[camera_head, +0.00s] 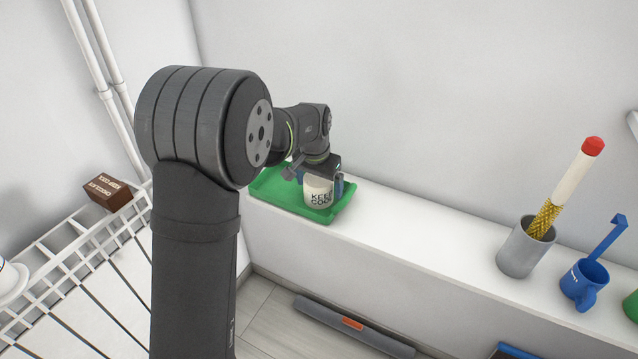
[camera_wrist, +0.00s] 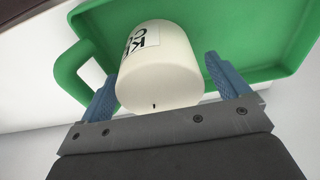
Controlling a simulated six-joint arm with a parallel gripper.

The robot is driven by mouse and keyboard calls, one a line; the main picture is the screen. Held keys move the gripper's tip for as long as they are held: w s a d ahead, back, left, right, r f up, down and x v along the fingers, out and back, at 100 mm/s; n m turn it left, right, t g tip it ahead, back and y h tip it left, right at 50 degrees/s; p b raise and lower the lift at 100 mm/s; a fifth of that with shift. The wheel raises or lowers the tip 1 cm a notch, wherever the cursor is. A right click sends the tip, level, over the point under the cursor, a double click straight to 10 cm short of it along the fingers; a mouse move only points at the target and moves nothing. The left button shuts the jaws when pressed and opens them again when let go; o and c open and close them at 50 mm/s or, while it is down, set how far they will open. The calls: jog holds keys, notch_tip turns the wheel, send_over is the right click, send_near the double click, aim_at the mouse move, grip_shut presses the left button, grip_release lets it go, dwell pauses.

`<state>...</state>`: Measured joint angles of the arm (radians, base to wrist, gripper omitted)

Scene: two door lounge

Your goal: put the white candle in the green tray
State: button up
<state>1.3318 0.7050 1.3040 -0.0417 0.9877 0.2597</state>
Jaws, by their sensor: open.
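The white candle (camera_head: 318,193), with dark lettering on its side, appears to stand in the green tray (camera_head: 272,194) on the white ledge. In the wrist view the candle (camera_wrist: 158,75) shows between my two blue fingers, with the green tray (camera_wrist: 262,40) behind it. My gripper (camera_wrist: 162,90) is open around the candle, with a visible gap on each side. In the head view my gripper (camera_head: 322,184) is at the candle, over the tray. The candle's base against the tray floor is partly hidden.
On the ledge to the right stand a grey cup (camera_head: 524,250) holding a red-tipped stick and a blue mug (camera_head: 584,284). The ledge between tray and cup is clear. A brown box (camera_head: 108,192) sits on the white rack at left. A grey bar (camera_head: 352,325) is below the ledge.

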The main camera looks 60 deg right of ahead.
notch_tip(320, 180, up, 12)
jog(key=a, duration=0.1)
jog(key=shift+a, duration=0.35)
jog(key=shift+f, duration=0.1)
jog(key=f, duration=0.4)
jog(key=d+f, duration=0.1)
jog(key=f, duration=0.7)
jog(key=shift+d, duration=0.4)
jog(key=shift+r, duration=2)
jog(key=shift+f, duration=0.1)
